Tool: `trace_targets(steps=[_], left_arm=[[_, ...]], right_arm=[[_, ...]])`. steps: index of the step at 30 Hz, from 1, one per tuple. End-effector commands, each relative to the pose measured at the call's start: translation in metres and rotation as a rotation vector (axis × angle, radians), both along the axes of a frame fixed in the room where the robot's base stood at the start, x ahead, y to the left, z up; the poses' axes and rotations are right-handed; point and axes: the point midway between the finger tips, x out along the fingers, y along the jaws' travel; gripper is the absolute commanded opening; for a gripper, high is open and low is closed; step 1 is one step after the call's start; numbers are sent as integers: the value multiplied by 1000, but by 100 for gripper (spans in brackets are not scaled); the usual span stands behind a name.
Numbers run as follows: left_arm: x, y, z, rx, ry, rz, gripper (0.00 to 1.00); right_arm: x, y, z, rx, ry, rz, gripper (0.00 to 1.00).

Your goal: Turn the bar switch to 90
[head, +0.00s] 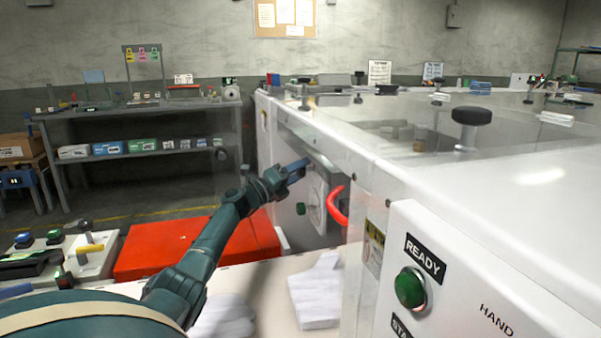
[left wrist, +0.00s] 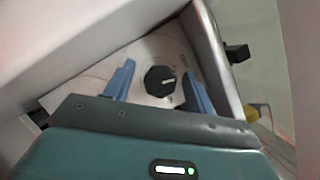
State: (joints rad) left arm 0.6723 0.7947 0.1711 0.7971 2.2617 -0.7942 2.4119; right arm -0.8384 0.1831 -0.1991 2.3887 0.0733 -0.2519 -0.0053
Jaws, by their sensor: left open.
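The bar switch (left wrist: 159,81) is a dark, many-sided knob with a pale mark, on a light plate (left wrist: 95,84) in the left wrist view. My left gripper (left wrist: 159,71) is open, its two blue fingers on either side of the knob in that view. I cannot tell whether they touch it. In the head view my left gripper (head: 298,168) reaches into the opening in the white machine's side, near a light panel (head: 317,192). The knob cannot be made out there. Scale numbers are not legible. My right gripper is not in view.
A clear panel edge and the white machine (head: 480,240) with a green READY button (head: 410,288) stand to the right. White gloves (head: 316,291) lie below.

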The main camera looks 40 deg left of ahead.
Motion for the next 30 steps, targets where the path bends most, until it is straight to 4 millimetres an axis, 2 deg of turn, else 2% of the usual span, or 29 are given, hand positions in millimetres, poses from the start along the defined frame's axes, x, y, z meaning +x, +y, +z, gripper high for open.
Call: trace_targets(steps=[6, 14, 30], left_arm=[[9, -2, 2, 0, 0, 0, 55], [9, -2, 3, 0, 1, -1, 55], [9, -2, 2, 0, 1, -1, 11]], right_arm=[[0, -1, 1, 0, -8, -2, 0], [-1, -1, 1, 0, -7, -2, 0], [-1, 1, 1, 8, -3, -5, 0]])
